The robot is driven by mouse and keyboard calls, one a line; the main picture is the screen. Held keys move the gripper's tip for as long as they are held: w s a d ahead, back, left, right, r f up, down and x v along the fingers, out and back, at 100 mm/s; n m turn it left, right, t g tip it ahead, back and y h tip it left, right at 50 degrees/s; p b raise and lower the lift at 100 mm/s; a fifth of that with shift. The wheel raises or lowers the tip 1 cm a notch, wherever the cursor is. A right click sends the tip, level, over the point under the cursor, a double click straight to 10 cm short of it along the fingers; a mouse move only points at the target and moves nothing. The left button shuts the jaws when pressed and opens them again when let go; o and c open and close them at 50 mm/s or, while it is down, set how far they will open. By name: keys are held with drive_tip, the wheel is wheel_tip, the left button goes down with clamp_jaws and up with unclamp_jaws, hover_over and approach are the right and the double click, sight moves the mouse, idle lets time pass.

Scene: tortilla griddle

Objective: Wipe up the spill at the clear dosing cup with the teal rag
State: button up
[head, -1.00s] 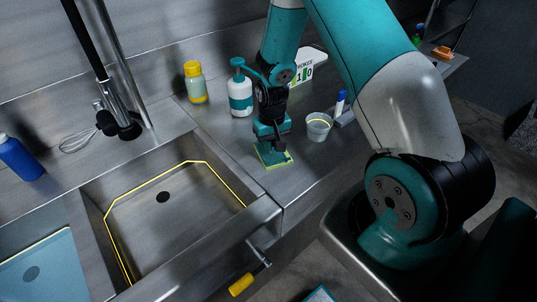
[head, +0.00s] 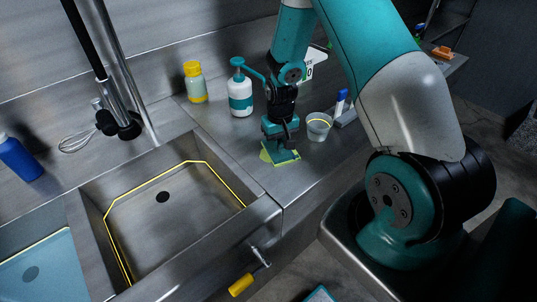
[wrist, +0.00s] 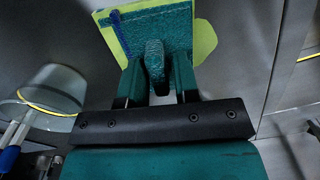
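My gripper (head: 280,138) is shut on the teal rag (head: 284,153), pointing down with the rag against the steel counter. In the wrist view the fingers pinch a raised fold of the rag (wrist: 158,28), which has a blue stripe and a straight yellow-green edge. A yellow-green spill (head: 265,156) shows left of the rag in the head view; it also shows past the rag's edge in the wrist view (wrist: 205,40). The rag hides part of it. The clear dosing cup (head: 319,128) stands upright to the right, apart from the rag, and shows in the wrist view (wrist: 56,88).
A white pump bottle (head: 240,95) and a yellow-capped bottle (head: 195,84) stand behind my gripper. The sink basin (head: 165,225) opens to the left, past the counter edge.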

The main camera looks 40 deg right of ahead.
drive_tip(key=shift+f+b, duration=0.4)
drive_tip(key=shift+f, duration=0.1)
clamp_jaws()
wheel_tip(320, 180, up, 5)
drive_tip(key=p, duration=0.4)
drive_tip(key=shift+r, duration=0.15)
